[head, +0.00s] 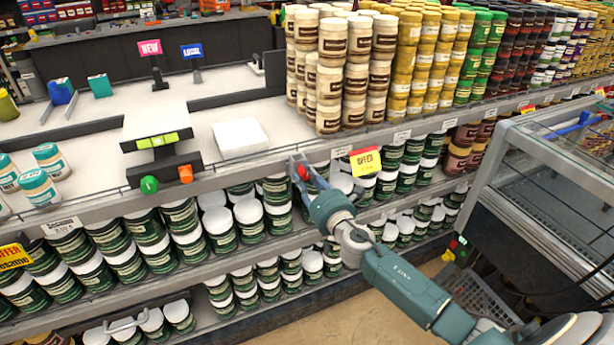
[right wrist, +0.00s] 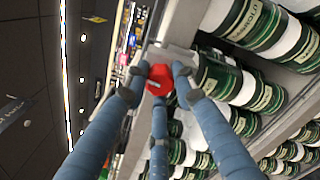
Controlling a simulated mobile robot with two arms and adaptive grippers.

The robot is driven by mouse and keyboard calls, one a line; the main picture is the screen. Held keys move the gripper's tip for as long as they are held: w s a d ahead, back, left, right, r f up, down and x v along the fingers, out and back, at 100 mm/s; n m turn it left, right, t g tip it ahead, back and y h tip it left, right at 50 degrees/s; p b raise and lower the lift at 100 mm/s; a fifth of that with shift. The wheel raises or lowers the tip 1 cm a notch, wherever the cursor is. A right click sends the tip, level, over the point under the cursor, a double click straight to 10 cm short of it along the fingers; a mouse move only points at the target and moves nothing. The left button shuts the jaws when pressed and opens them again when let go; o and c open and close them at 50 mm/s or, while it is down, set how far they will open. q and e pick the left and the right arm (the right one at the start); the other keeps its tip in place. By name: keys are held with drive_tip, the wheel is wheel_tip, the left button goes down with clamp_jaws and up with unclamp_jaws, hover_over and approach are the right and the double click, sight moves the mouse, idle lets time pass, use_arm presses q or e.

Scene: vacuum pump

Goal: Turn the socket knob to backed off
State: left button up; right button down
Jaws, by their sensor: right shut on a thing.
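A red knob (head: 303,172) sits at the shelf front edge, below and right of a flat white box (head: 240,137). My right gripper (head: 304,170) reaches it from the lower right and is shut on it. In the right wrist view the red knob (right wrist: 160,77) lies between the three blue fingers of my right gripper (right wrist: 158,82); a pale mark shows on its face. Its mounting is mostly hidden by the fingers. A dark unit (head: 165,168) with a green knob (head: 149,185) and an orange knob (head: 186,173) stands to the left. My left gripper is not in view.
Green-and-white jars (head: 250,222) fill the shelves just below the knob. Tall stacks of jars (head: 331,70) stand above right. A yellow-red offer sign (head: 365,160) is close to the right of my gripper. A glass case (head: 560,150) stands at the right.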

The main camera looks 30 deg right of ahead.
drive_tip(key=shift+s+a+f, duration=0.1)
drive_tip(key=shift+a+f, duration=0.05)
drive_tip(key=shift+f, duration=0.1)
drive_tip(key=c, duration=1.5)
unclamp_jaws()
drive_tip(key=shift+c, duration=0.2)
drive_tip(key=shift+o, duration=0.7)
drive_tip(key=shift+r, duration=0.1)
drive_tip(key=s, duration=1.1)
drive_tip(key=shift+s+a, duration=0.3)
drive_tip(key=shift+s, duration=0.1)
